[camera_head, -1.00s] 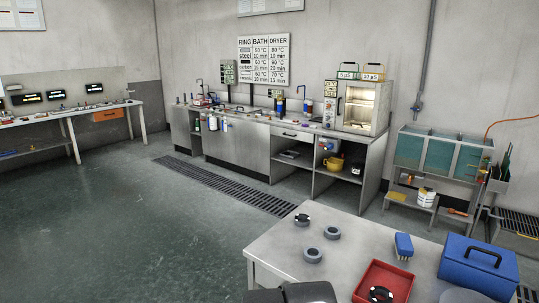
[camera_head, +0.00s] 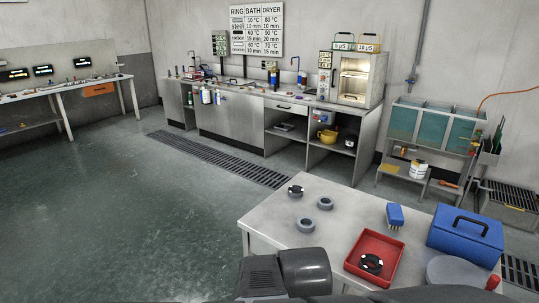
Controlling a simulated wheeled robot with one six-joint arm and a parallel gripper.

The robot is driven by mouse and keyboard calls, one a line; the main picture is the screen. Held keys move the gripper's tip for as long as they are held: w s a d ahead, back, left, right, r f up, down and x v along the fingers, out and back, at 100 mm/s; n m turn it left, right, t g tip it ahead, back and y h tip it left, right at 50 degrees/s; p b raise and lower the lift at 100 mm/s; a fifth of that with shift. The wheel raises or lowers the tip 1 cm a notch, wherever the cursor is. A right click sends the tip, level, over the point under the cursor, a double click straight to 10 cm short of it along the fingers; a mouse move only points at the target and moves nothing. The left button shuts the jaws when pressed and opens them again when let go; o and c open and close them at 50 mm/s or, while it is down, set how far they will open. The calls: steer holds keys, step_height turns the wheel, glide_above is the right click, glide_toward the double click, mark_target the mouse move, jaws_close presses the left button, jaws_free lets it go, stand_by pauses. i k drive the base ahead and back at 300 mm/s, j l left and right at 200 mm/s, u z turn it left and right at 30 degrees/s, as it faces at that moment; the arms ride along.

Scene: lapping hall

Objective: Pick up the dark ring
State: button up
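A dark ring with small pale marks (camera_head: 372,263) lies in the red tray (camera_head: 393,240) on the near metal table. Another ring (camera_head: 295,191), dark on top with pale marks, sits near the table's far left corner. Two plain grey rings lie close to it, one to the right (camera_head: 326,204) and one nearer (camera_head: 306,225). A dark grey part of my arm shows at the bottom edge, over the table's near left side. My gripper's fingers are not visible.
The metal table (camera_head: 270,217) also holds a blue brush (camera_head: 395,215), a blue toolbox (camera_head: 466,235) and a round grey disc (camera_head: 458,272) at the right. A long workbench (camera_head: 235,118) stands along the back wall. Open floor (camera_head: 120,215) lies to the left.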

mark_target(294, 194)
steer(key=i+j+z, duration=0.4)
steer(key=i+j, duration=1.05)
